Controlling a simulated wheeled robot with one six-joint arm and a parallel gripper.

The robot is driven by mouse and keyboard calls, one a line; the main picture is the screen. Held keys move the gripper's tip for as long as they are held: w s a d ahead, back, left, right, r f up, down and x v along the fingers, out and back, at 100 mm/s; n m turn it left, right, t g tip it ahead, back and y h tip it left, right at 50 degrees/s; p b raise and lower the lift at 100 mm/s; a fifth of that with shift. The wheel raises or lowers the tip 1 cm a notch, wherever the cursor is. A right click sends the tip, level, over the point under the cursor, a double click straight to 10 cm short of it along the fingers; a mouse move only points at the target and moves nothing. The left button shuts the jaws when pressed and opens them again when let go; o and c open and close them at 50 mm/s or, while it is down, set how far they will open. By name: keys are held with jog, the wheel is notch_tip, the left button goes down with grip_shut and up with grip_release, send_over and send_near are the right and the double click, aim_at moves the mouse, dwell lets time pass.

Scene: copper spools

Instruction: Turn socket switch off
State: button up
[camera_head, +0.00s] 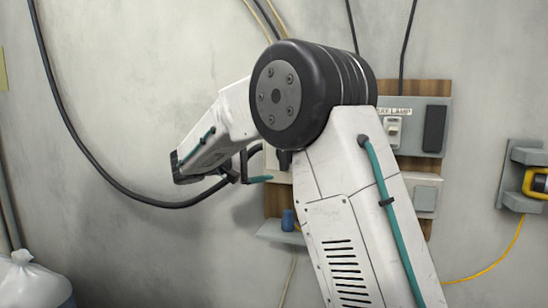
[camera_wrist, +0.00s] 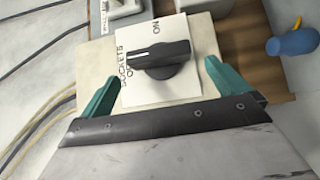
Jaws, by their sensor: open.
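The socket switch is a black rotary knob (camera_wrist: 162,60) on a white plate (camera_wrist: 140,92) marked SOCKETS, with ON at the upper right and a partly hidden word beginning with O at the left. A white line on the knob points left. My gripper (camera_wrist: 165,66) is open in the wrist view, with a teal finger on each side of the knob and visible gaps between them. In the head view my gripper (camera_head: 258,179) is at the wall board, side on.
The wooden board (camera_head: 414,88) carries a grey lamp switch box (camera_head: 413,142) and a lower grey box (camera_head: 425,198). A blue object (camera_wrist: 292,40) lies close to the right finger; it also shows on a small shelf (camera_head: 280,234). Cables hang along the wall.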

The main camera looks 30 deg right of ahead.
jog(key=a, duration=0.3)
jog(key=shift+w+a, duration=0.2)
jog(key=shift+a, duration=0.1)
jog(key=s+f+n+y, duration=0.3)
jog(key=s+f+y, duration=0.4)
jog(key=s+f, duration=0.45)
jog(key=s+a+f+t+y, duration=0.1)
jog(key=s+a+y, duration=0.2)
jog(key=s, duration=0.5)
jog(key=s+a+f+m+t+y, duration=0.1)
jog(key=s+a+y, duration=0.3)
jog(key=s, duration=0.5)
jog(key=s+a+f+t+y, duration=0.1)
jog(key=s+a+y, duration=0.2)
jog(key=s, duration=0.6)
jog(key=shift+s+a+f+m+t+y, duration=0.2)
jog(key=shift+f+m+t+y, duration=0.1)
jog(key=shift+m+y, duration=0.15)
